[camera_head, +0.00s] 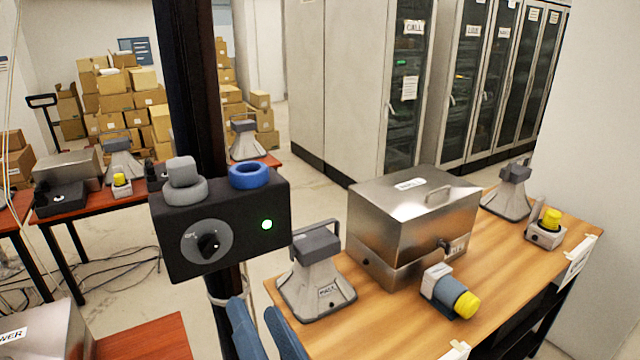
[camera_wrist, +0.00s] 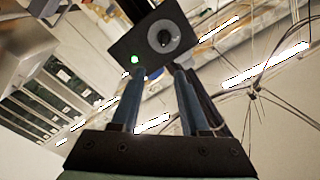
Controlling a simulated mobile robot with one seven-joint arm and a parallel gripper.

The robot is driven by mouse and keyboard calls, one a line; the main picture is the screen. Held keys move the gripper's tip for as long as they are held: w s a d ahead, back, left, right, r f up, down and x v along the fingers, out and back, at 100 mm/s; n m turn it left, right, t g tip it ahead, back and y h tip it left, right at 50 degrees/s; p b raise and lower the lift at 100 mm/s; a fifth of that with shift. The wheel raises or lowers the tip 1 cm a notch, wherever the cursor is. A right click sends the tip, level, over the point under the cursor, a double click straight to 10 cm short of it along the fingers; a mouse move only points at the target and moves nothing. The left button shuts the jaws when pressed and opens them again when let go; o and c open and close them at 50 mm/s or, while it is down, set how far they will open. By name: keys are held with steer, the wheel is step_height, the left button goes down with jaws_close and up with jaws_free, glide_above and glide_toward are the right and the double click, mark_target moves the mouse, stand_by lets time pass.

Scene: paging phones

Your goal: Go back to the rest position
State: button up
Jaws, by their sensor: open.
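My gripper (camera_head: 256,308) shows at the bottom centre of the head view as two blue fingers pointing up, just below the black control box (camera_head: 225,245). In the wrist view my gripper (camera_wrist: 157,68) has its two blue fingers apart with nothing seen held between them. The control box (camera_wrist: 150,38) appears beyond the fingertips there; I cannot tell the exact gap. The box has a round dial (camera_head: 207,243), a lit green light (camera_head: 267,224), a grey ring with a grey block (camera_head: 182,172) and a blue ring (camera_head: 250,175) on top.
A dark post (camera_head: 188,70) rises behind the box. A wooden table (camera_head: 400,335) at right bears a metal case (camera_head: 415,215), grey phone-like units (camera_head: 317,275) and a yellow-capped device (camera_head: 450,290). Cabinets (camera_head: 360,90) and cardboard boxes (camera_head: 115,105) stand behind. Cables hang at left.

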steer(key=w+d+r+n+t+h+b, duration=0.25)
steer(key=d+r+t+b, duration=0.2)
steer(key=b, duration=0.35)
steer(key=s+d+r+t+h+b, duration=0.2)
steer(key=s+r+t+h+b, duration=0.2)
steer(key=r+t+h+b, duration=0.2)
step_height(320, 180, up, 3)
steer(key=shift+s+d+f+t+h, duration=0.15)
steer(key=shift+d+t+h, duration=0.1)
steer(key=shift+t+h, duration=0.25)
